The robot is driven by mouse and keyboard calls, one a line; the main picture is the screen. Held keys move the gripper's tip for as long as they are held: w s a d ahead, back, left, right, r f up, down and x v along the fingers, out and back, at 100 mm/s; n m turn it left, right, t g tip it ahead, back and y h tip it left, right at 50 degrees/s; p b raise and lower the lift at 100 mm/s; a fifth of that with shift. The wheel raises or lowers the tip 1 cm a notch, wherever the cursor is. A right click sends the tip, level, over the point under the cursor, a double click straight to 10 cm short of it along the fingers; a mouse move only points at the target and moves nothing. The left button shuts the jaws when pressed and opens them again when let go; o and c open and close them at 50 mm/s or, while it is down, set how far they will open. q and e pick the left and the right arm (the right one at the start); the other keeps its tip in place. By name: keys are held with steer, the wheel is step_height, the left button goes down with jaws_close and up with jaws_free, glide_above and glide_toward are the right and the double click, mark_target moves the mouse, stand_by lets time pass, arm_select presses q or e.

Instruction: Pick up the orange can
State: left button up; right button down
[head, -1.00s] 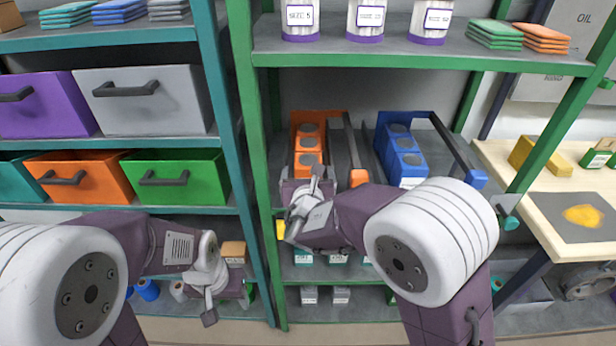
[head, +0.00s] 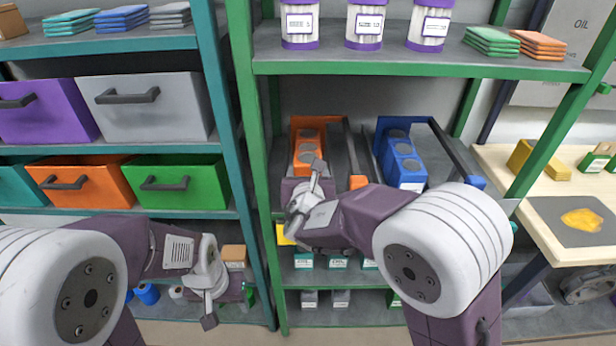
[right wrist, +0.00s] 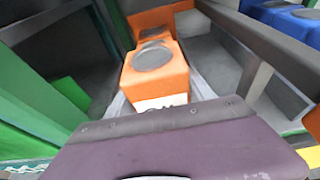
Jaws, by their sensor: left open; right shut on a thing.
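The orange cans are box-shaped with dark round tops. They stand in a row in an orange-backed lane on the green rack's middle shelf. In the head view a rear orange can (head: 307,136) shows behind my right gripper (head: 303,200), which hides the front of the lane. In the right wrist view the front orange can (right wrist: 156,72) is close in front of the purple gripper body, with a white label low on it. My left gripper (head: 211,300) is open, low before the teal rack, apart from the cans.
A lane of blue cans (head: 404,162) lies to the right, past dark rails (head: 352,150). The upper green shelf (head: 420,62) with white jars hangs above. Green posts flank the lanes. Bins (head: 176,182) fill the left rack; a wooden table (head: 547,225) stands at right.

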step_height(320, 180, up, 16)
steer(key=p, duration=0.6)
steer(key=shift+f, duration=0.1)
